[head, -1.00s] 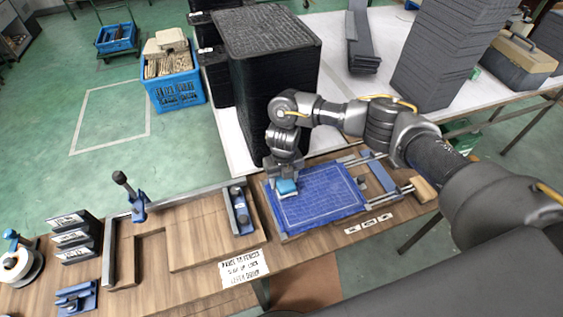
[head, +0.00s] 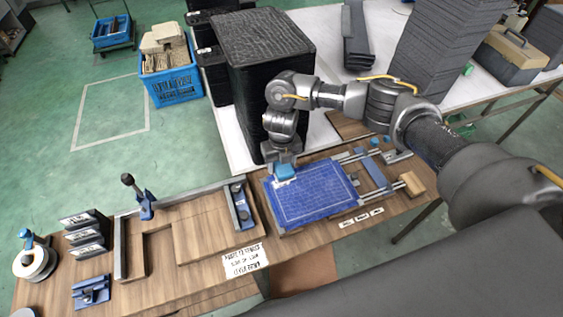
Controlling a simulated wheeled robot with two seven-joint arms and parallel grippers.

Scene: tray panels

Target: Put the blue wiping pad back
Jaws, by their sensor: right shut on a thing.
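The blue wiping pad (head: 285,172) is a small light-blue block with a pale lower edge. It is at the upper left of a dark blue gridded panel (head: 318,198) on the wooden bench. My right gripper (head: 284,163) points down and is shut on the pad. The fingertips are small here, and I cannot tell whether the pad touches the panel or hovers just over it. My left gripper is not in view.
A tall black stack of trays (head: 262,75) stands close behind my right gripper. A rail fixture with a wooden block (head: 412,184) lies right of the panel. A wooden frame with a blue lever clamp (head: 143,200) and a tape roll (head: 35,262) are to the left.

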